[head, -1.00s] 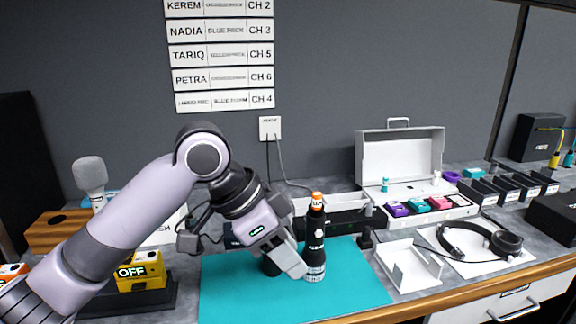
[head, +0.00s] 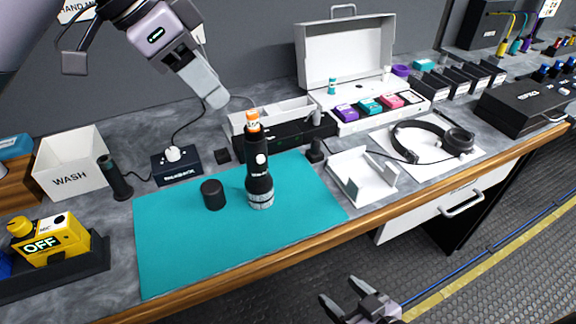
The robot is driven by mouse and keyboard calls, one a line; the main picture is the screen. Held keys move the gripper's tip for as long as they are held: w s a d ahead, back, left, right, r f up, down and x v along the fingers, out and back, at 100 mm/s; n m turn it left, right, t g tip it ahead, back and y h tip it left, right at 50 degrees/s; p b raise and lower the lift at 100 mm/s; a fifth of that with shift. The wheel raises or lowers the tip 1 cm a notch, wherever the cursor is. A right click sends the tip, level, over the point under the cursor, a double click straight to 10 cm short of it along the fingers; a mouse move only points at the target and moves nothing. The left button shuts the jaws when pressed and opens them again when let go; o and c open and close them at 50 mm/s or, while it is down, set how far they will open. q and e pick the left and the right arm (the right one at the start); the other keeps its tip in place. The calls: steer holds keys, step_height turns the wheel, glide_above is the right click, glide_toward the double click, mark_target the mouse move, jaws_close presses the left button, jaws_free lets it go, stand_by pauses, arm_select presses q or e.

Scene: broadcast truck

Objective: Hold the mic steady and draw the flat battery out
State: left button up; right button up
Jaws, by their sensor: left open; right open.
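The black mic (head: 260,165) stands upright, grille end down, on the teal mat (head: 185,255). A battery with an orange and white end (head: 253,121) sticks up out of its open top. A short black cylinder (head: 213,194), perhaps the mic's cap, stands on the mat to the left of the mic, apart from it. My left gripper (head: 212,92) is open and empty, high and to the left of the mic, touching nothing. My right gripper (head: 345,298) is open and empty, low in front of the bench edge.
A white stand (head: 362,178) and a headset (head: 432,140) lie right of the mat. An open white case (head: 345,55) stands behind. The front of the mat is clear.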

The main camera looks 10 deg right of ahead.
mark_target(266, 165)
steer(key=s+a+r+n+g+y, duration=0.2)
steer(key=a+r+n+y, duration=0.25)
steer(key=r+n, duration=0.2)
steer(key=s+a+r+n+g+y, duration=0.1)
steer(key=a+r+n+g+y, duration=0.2)
steer(key=a+r+n+y, duration=0.25)
steer(key=w+r+m+t, duration=0.1)
steer(key=w+r+m, duration=0.1)
steer(key=w+r, duration=0.1)
steer(key=w+r+m+t, duration=0.2)
steer(key=w+r, duration=0.2)
steer(key=w, duration=0.2)
steer(key=w+d+r+m+t+h, duration=0.1)
steer(key=w+r, duration=0.2)
steer(key=w, duration=0.1)
steer(key=shift+w+r+m, duration=0.25)
steer(key=shift+w+m, duration=0.1)
steer(key=shift+m, duration=0.05)
steer(key=shift+w+r, duration=0.35)
steer(key=shift+r, duration=0.05)
steer(key=shift+w+a+r, duration=0.1)
steer(key=shift+w+a, duration=0.25)
steer(key=shift+x, duration=3.15)
steer(key=shift+w, duration=0.1)
jaws_close()
